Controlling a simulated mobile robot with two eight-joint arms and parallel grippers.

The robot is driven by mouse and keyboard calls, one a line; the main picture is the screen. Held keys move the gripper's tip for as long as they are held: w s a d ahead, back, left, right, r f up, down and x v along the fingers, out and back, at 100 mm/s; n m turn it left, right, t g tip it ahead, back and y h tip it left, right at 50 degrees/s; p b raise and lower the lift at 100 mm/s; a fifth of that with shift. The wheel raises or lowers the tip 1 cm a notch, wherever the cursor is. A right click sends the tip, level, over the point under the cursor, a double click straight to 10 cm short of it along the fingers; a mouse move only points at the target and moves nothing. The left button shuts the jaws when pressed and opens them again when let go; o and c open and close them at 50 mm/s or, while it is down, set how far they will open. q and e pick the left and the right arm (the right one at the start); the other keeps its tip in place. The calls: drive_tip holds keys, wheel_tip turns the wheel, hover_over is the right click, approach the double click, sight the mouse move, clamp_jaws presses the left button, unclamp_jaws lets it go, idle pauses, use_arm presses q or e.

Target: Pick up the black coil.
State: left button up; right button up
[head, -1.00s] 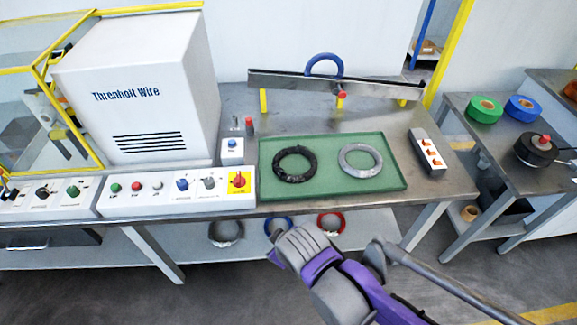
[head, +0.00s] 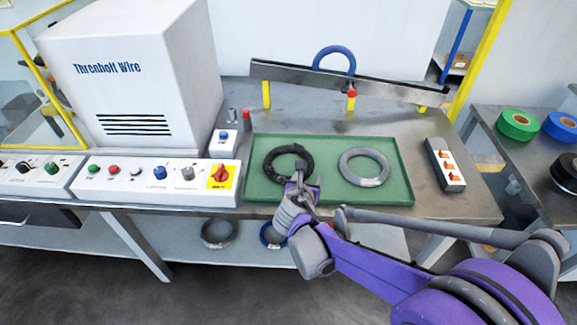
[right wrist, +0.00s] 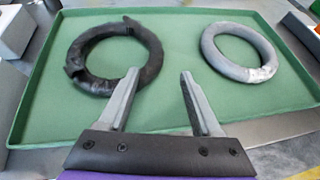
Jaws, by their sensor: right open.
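The black coil (head: 272,161) lies flat in the left part of the green tray (head: 405,172). In the right wrist view the black coil (right wrist: 81,49) is at upper left, with its whole ring in sight. My right gripper (head: 300,180) is at the near side of the black coil in the head view. In the right wrist view my right gripper (right wrist: 160,78) is open and empty. Its left fingertip appears close to the coil's near right edge; I cannot tell whether it touches. My left gripper is not in view.
A grey coil (head: 364,167) lies at the right in the tray. A control box with orange switches (head: 445,163) stands right of the tray, and a button panel (head: 160,177) stands left. A metal bar with a blue coil (head: 335,59) is behind.

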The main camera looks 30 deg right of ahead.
sight(309, 169)
drive_tip(key=x, duration=0.4)
drive_tip(key=b+x, duration=0.1)
drive_tip(key=x, duration=0.2)
drive_tip(key=shift+w+a+r, duration=0.1)
drive_tip(key=shift+w+a, duration=0.15)
drive_tip(key=shift+a, duration=0.05)
clamp_jaws()
idle(1.1)
